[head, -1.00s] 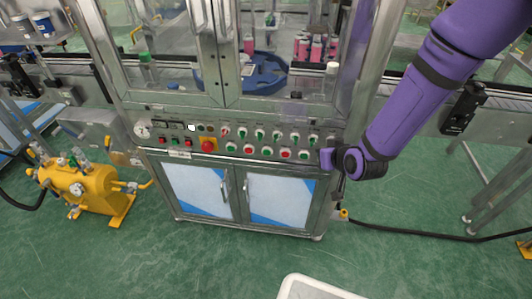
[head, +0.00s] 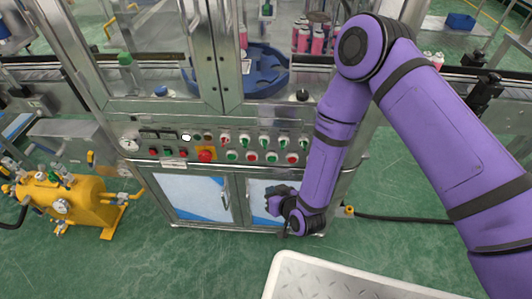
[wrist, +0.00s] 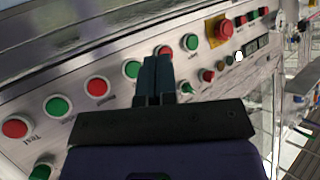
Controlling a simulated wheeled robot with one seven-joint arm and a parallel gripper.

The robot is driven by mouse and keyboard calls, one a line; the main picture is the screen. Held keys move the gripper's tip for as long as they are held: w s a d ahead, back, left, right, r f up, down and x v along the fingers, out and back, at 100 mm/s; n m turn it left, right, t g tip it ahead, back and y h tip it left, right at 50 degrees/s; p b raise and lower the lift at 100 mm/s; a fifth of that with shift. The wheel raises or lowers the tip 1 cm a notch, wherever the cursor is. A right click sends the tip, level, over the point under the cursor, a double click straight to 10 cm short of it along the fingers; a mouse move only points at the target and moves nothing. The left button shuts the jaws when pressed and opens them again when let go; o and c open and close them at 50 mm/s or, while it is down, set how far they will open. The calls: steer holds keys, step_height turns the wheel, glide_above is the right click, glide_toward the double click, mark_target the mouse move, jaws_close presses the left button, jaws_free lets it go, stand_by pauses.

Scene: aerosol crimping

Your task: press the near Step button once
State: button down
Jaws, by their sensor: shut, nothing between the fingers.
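A panel row of green and red push buttons runs across the machine front; one green button (head: 271,157) and one red button (head: 292,158) show in the head view. I cannot read which one is labelled Step. My gripper (wrist: 157,60) is shut and empty. In the wrist view its fingertips overlap the panel between a green button (wrist: 132,69) and a red button (wrist: 163,52); touching or apart, I cannot tell. In the head view my gripper is low, in front of the cabinet doors, and my arm hides the right end of the panel.
A red emergency stop (head: 205,155) on a yellow plate sits left of the buttons. Rotary switches (head: 244,140) line the row above. The glass-walled machine holds pink cans (head: 303,40). A yellow pump (head: 65,200) stands left. A grey-white plate (head: 340,280) is at the bottom.

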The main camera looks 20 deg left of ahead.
mark_target(272, 159)
steer(key=shift+w+a, duration=0.1)
stand_by(0.3)
steer(key=w+a, duration=0.2)
steer(key=w, duration=0.6)
steer(key=shift+w, duration=0.2)
stand_by(2.0)
steer(key=shift+w, duration=0.45)
